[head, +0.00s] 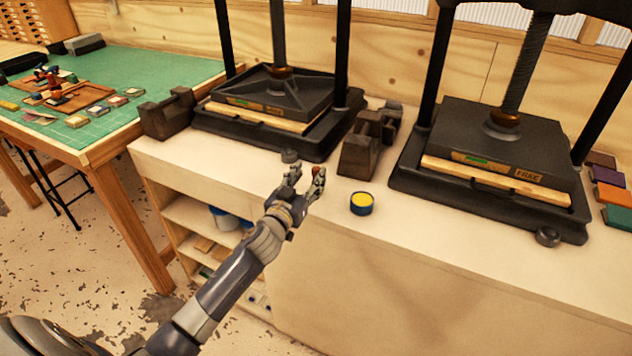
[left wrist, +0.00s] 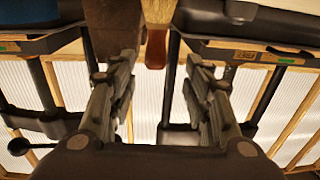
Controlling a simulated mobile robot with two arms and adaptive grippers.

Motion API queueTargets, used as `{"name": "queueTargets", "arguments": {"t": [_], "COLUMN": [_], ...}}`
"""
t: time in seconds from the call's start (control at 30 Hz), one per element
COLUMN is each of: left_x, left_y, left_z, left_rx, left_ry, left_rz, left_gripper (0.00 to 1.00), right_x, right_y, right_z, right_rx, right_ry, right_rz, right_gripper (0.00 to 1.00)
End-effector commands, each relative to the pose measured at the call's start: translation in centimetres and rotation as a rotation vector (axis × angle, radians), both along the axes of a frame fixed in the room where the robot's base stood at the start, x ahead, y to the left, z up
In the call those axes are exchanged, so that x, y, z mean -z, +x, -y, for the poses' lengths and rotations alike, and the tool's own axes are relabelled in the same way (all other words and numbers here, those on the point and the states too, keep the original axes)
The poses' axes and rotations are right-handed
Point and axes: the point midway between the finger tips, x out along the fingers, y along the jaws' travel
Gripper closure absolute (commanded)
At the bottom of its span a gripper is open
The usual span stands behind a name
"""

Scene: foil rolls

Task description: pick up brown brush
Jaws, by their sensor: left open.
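My left gripper (head: 305,172) is open above the bench top, in front of the gap between the two presses. A small reddish-brown piece (head: 317,168), which may be part of the brown brush, shows at its right finger in the head view; the finger hides most of it. In the left wrist view, a reddish-brown rounded end (left wrist: 155,50), probably of the brush, lies ahead between the open fingers (left wrist: 165,75). I cannot tell whether a finger touches it. My right gripper is out of view.
A black press (head: 275,90) stands left and another (head: 505,150) right. Dark blocks (head: 358,150) stand between them. A yellow-topped blue tin (head: 361,203) sits near the bench's front edge. A green-topped table (head: 150,75) is at left. The front bench top is mostly clear.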

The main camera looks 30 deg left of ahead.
Motion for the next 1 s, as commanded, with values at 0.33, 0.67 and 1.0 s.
{"name": "queueTargets", "arguments": {"t": [0.33, 0.67, 1.0], "left_x": [0.0, 0.1, 0.1], "left_y": [3.9, 4.2, 4.2], "left_z": [0.3, 0.3, 0.3], "left_rx": [0.0, 0.001, 0.001], "left_ry": [-0.001, -0.002, -0.001], "left_rz": [0.0, 0.0, 0.0], "left_gripper": [0.55, 0.61, 1.0], "right_x": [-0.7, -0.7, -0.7], "right_y": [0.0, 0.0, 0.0], "right_z": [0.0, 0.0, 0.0], "right_rx": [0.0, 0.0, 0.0], "right_ry": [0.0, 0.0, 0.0], "right_rz": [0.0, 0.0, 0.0], "right_gripper": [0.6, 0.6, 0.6]}}
